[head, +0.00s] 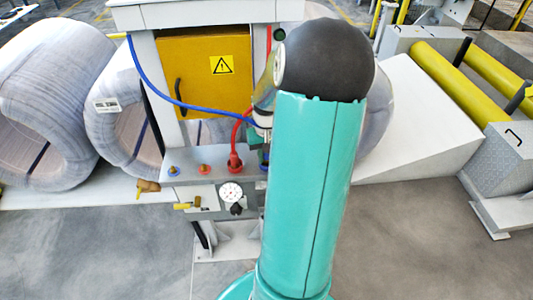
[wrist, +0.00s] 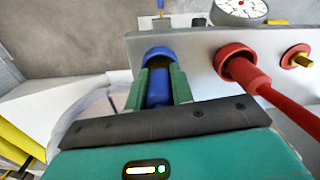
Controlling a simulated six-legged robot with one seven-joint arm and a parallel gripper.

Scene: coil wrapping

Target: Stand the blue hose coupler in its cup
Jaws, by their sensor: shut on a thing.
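My gripper (wrist: 158,88) is shut on the blue hose coupler (wrist: 158,92), a blue cylinder between its two green fingers in the wrist view. Directly beyond the fingers is the blue cup (wrist: 157,51), a round blue rim with a dark inside. The coupler lines up with the cup's mouth and overlaps it in the picture; I cannot tell how far its end is inside. In the head view my arm hides most of the gripper and coupler. The blue hose (head: 165,95) runs down from the upper left toward the gripper.
The grey panel (head: 195,166) holds a red coupler (head: 235,158) in a red cup, which shows right beside my gripper in the wrist view (wrist: 238,66). A gauge (head: 231,192) and valves sit below. A yellow cabinet (head: 206,75) and wrapped coils (head: 55,100) stand behind. The floor in front is clear.

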